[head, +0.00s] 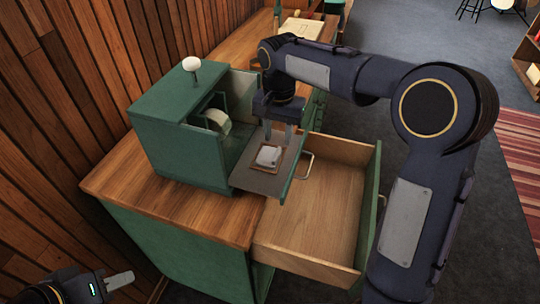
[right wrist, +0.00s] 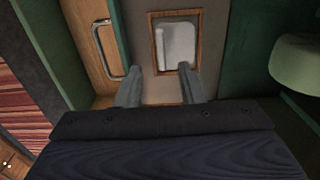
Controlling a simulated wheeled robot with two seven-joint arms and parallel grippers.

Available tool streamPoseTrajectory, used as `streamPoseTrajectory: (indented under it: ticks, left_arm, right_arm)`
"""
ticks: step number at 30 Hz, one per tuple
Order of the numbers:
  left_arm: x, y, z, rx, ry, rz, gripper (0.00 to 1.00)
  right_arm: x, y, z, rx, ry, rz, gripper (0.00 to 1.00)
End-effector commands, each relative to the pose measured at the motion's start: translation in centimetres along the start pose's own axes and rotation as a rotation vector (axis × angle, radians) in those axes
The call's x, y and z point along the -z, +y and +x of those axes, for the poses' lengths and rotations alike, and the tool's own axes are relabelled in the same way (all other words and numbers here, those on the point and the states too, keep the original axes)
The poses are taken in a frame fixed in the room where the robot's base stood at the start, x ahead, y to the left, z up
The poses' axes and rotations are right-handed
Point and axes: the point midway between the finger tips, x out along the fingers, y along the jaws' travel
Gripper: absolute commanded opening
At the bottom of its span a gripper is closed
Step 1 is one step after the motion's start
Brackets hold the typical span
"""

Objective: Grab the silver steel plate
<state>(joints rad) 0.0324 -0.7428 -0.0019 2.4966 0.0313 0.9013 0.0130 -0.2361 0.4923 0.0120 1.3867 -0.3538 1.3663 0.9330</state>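A pale silver, glossy, roughly square plate (head: 269,156) lies in a small wooden frame on the flat grey-brown panel (head: 245,182) at the open front of a green box. It also shows in the right wrist view (right wrist: 177,45), just past the fingertips. My right gripper (head: 279,133) is above and at the far side of the plate, fingers apart with nothing between them; they show in the right wrist view (right wrist: 162,80) too. Whether they touch the panel is unclear. My left gripper (head: 121,281) is at the lower left, away from the plate, with only one finger clear.
The green box (head: 165,134) with a white knob (head: 191,64) stands on a wooden counter (head: 125,184). A rounded green-grey thing (head: 219,121) is inside it. Below, an empty wooden drawer (head: 315,215) is pulled out. A plank wall (head: 60,110) bounds the left.

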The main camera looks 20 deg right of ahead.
Motion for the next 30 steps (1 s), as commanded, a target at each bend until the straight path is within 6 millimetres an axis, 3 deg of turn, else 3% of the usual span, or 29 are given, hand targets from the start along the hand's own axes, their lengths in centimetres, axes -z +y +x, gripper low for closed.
streamPoseTrajectory:
  ticks: [12,20,29,30]
  left_arm:
    - [0.2,0.2,-0.5,0.0,0.0,0.0,0.36]
    - [0.2,0.2,-0.5,0.0,0.0,0.0,0.36]
    - [0.2,0.2,-0.5,0.0,0.0,0.0,0.36]
    - [0.2,0.2,-0.5,0.0,0.0,0.0,0.36]
  right_arm:
    - [-0.2,-0.2,5.5,-0.001,-0.002,-0.001,0.35]
    - [-0.2,-0.3,5.8,0.002,0.0,-0.001,0.35]
    - [-0.2,-0.3,5.8,0.002,0.0,-0.001,0.0]
    - [-0.2,-0.3,5.8,0.002,0.0,-0.001,0.0]
